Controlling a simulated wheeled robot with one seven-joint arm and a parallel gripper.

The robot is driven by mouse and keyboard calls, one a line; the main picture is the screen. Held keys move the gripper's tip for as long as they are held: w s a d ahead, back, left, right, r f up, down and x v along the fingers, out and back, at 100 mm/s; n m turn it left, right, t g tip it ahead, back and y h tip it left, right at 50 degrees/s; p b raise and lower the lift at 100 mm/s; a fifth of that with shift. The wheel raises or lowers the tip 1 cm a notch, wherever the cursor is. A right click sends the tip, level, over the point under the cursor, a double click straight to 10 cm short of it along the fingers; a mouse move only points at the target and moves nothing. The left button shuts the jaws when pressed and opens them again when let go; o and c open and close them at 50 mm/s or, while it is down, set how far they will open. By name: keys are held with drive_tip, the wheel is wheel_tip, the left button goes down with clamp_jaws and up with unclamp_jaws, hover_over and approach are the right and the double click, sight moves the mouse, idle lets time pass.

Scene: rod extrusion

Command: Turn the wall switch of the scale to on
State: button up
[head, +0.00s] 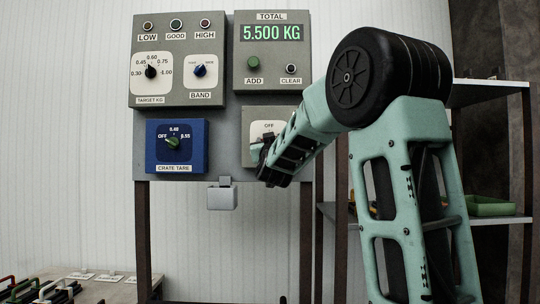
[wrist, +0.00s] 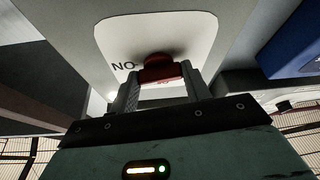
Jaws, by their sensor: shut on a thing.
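The wall switch is on a grey box with a pale plate (head: 257,129), low on the right of the panel in the head view. The plate reads OFF at its top; my arm covers the rest. In the wrist view, turned upside down, the same plate (wrist: 120,40) shows its ON label (wrist: 123,66) beside the red switch knob (wrist: 160,70). My gripper (wrist: 162,84) has its two fingers on either side of the red knob and is shut on it. My gripper (head: 264,160) hides the knob in the head view. Which label the knob points to cannot be told.
The blue CRATE TARE box (head: 196,155) is left of the switch box. Above are the grey TARGET KG and BAND box (head: 180,100) and the TOTAL box (head: 270,73) reading 5.500 KG. A shelf (head: 495,95) stands at the right, a table with tools (head: 110,290) lower left.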

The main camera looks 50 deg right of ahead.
drive_tip(key=shift+f+m+g+h+b, duration=0.15)
drive_tip(key=shift+m+g+h+b, duration=0.55)
drive_tip(key=shift+m, duration=0.9)
drive_tip(key=shift+c, duration=0.2)
drive_tip(key=o, duration=1)
drive_tip(key=b+v, duration=0.3)
drive_tip(key=v, duration=1.4)
drive_tip(key=shift+a+b, duration=0.15)
drive_tip(key=shift+b, duration=0.25)
drive_tip(key=shift+s, duration=0.1)
